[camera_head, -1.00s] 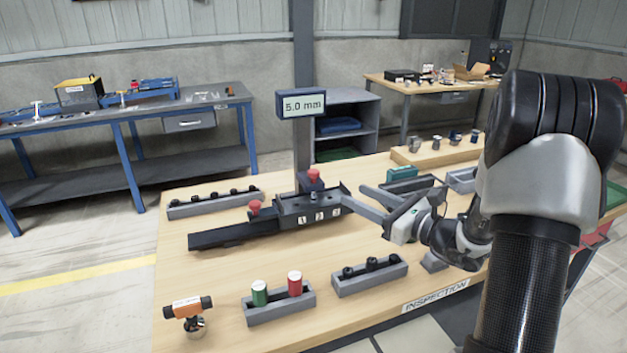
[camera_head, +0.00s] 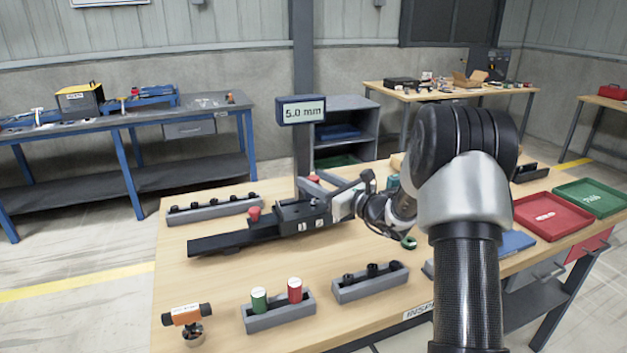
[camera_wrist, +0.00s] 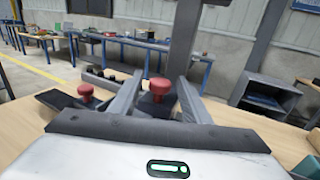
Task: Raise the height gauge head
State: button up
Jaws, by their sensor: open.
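The height gauge shows in the head view as a dark column with a display (camera_head: 301,109) reading 5.0 mm, above a long black base (camera_head: 225,243). One red knob (camera_head: 314,178) tops the block by the column, and a second red knob (camera_head: 254,213) sits further left along the base. My gripper (camera_head: 316,187) is at the block's right side, fingers reaching toward the column-side knob. In the wrist view my gripper (camera_wrist: 160,77) is open, with the red knob (camera_wrist: 158,87) between its spread fingers. Contact with the knob cannot be told. My gripper partly hides the block.
A grey rack with black pegs (camera_head: 214,208) lies behind the base. In front are a rack (camera_head: 280,316) with green and red cylinders, another grey rack (camera_head: 371,284) and an orange tool (camera_head: 187,315). Red (camera_head: 545,216) and green (camera_head: 590,198) trays lie at right.

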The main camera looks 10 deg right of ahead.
jog(key=shift+w+a, duration=0.25)
jog(key=shift+w, duration=0.2)
grip_shut()
jog(key=shift+r+p, duration=0.9)
jog(key=shift+r, duration=2.3)
jog(key=shift+c, duration=0.6)
grip_release()
jog(key=shift+o, duration=0.6)
jog(key=shift+f, duration=0.15)
jog(key=v, duration=1.7)
jog(key=shift+s, duration=0.2)
